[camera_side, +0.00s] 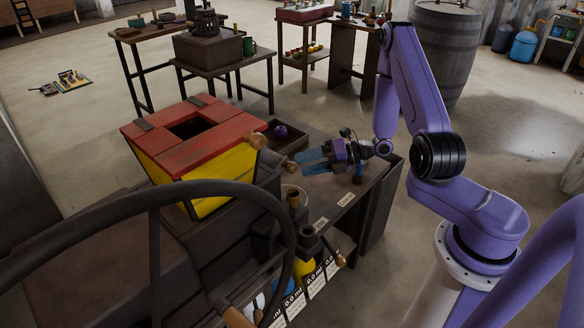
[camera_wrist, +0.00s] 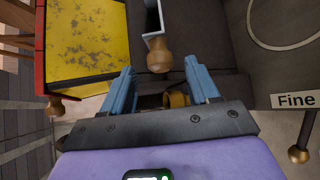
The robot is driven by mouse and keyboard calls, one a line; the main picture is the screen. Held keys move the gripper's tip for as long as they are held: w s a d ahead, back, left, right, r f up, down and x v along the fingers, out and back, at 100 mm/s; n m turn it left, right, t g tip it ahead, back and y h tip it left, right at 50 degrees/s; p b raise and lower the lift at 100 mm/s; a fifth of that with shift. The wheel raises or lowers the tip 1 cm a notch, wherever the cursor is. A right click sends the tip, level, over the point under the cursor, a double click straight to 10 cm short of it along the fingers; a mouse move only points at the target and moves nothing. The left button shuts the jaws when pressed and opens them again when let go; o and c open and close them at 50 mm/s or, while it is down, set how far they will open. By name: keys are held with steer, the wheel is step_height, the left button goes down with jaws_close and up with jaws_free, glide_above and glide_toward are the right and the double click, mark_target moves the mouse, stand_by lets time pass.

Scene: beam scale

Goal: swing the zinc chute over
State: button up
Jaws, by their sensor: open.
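In the wrist view a narrow grey metal channel, which looks like the zinc chute (camera_wrist: 151,16), comes in from the top edge. A round wooden knob (camera_wrist: 160,55) is at its near end. My gripper (camera_wrist: 159,68) is open, with a blue finger on each side of the knob's near edge; I cannot tell whether either touches it. In the side view the blue fingers of my gripper (camera_side: 303,161) point left, with a wooden knob (camera_side: 290,168) just beyond their tips. The chute's metal body is hard to make out there.
A yellow box with a red top (camera_side: 195,135) stands left of my gripper, with another wooden knob (camera_side: 258,140) at its side. A purple ball (camera_side: 281,132) lies behind. A large dark wheel (camera_side: 155,245) fills the foreground. A "Fine" label (camera_wrist: 296,100) is at right.

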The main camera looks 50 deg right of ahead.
mark_target(292, 167)
steer(key=shift+x, duration=2.45)
jaws_close()
